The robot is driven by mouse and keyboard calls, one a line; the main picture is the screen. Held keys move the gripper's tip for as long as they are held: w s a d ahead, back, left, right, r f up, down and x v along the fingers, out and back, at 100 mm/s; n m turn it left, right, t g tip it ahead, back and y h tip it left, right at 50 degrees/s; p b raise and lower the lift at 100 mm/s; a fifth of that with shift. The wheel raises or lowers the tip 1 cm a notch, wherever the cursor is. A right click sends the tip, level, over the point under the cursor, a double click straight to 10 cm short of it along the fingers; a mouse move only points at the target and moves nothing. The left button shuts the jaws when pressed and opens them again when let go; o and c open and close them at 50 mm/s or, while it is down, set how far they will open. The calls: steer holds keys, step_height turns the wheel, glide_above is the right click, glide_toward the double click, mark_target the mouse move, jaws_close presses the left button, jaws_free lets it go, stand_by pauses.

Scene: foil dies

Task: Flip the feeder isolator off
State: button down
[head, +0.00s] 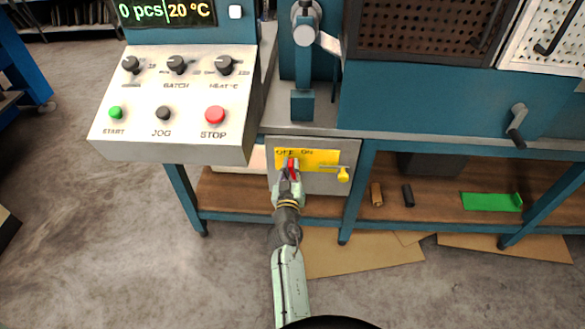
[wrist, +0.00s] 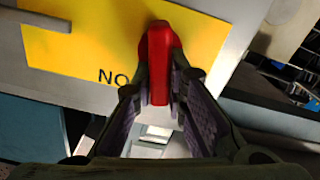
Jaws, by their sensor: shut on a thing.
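The isolator is a red lever (head: 291,164) on a yellow plate (head: 322,157) marked OFF and ON, set on a grey box (head: 352,150) under the machine's bench. My gripper (head: 289,175) reaches the lever from the front. In the wrist view my gripper (wrist: 161,85) has its two fingers on either side of the red lever (wrist: 160,45), shut on it. The plate (wrist: 85,45) looks upside down there, with the ON label beside the lever. The lever's exact angle is hard to tell; my fingers hide part of it.
A yellow-tipped handle (head: 343,175) sticks out just right of the plate. The control panel (head: 180,100) juts out above left. A bench leg (head: 357,195) stands to the right. The lower shelf (head: 430,205) holds small cylinders and a green piece (head: 490,202). Cardboard (head: 360,252) lies on the floor.

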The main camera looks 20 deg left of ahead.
steer(key=n, duration=0.3)
steer(key=shift+a+f+n+b, duration=0.1)
steer(key=shift+a+n+b, duration=0.2)
steer(key=shift+n, duration=0.1)
steer(key=shift+s+a+f+n, duration=0.1)
steer(key=shift+f+n, duration=0.15)
steer(key=shift+n, duration=1.55)
steer(key=shift+w+a+f+n, duration=0.1)
steer(key=shift+a+f+n, duration=0.1)
steer(key=shift+n, duration=1.6)
steer(key=shift+s+a+f+n, duration=0.1)
steer(key=shift+f+n, duration=0.15)
steer(key=shift+n, duration=1.55)
steer(key=c, duration=1.6)
jaws_free()
steer(key=shift+f, duration=0.1)
steer(key=shift+s, duration=0.1)
